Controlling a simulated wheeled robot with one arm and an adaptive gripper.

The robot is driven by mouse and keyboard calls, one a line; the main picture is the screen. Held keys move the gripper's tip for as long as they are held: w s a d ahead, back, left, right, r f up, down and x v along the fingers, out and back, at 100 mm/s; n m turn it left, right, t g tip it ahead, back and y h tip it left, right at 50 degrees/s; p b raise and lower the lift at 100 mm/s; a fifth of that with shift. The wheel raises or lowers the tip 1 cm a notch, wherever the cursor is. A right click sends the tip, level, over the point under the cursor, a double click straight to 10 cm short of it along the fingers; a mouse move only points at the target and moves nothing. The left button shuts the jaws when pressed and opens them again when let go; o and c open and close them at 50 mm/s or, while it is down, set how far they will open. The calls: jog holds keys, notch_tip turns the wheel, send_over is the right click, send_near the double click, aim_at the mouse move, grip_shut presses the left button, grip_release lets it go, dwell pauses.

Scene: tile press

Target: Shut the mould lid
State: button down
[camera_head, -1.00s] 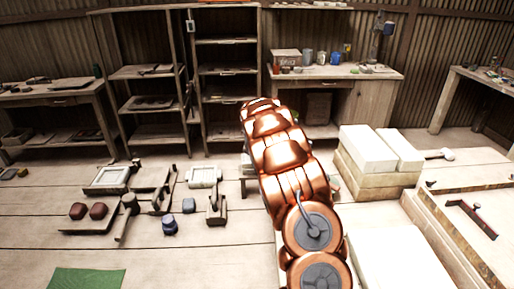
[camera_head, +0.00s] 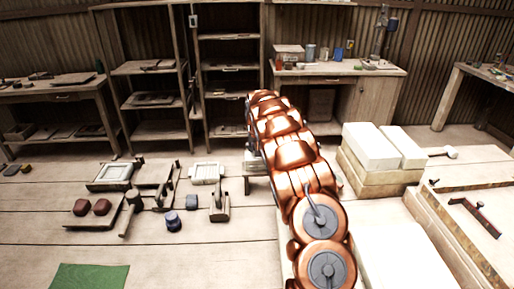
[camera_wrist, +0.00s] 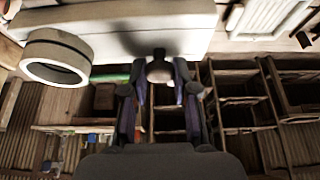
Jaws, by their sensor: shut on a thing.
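My gripper (camera_wrist: 160,80) shows in the wrist view with its two dark fingers on either side of a small rounded knob (camera_wrist: 159,70). It is shut on this knob. The knob sits at the edge of a broad pale slab (camera_wrist: 180,28), which appears to be the mould lid; its angle is hard to tell. A pale round ring (camera_wrist: 58,58) is at the slab's left. In the head view my copper arm hides the gripper, the knob and most of what lies there.
A green mat (camera_head: 90,277) lies at front left.

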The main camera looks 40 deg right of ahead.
jog(key=shift+a, duration=0.1)
jog(key=c, duration=0.9)
grip_release()
jog(key=v, duration=1.2)
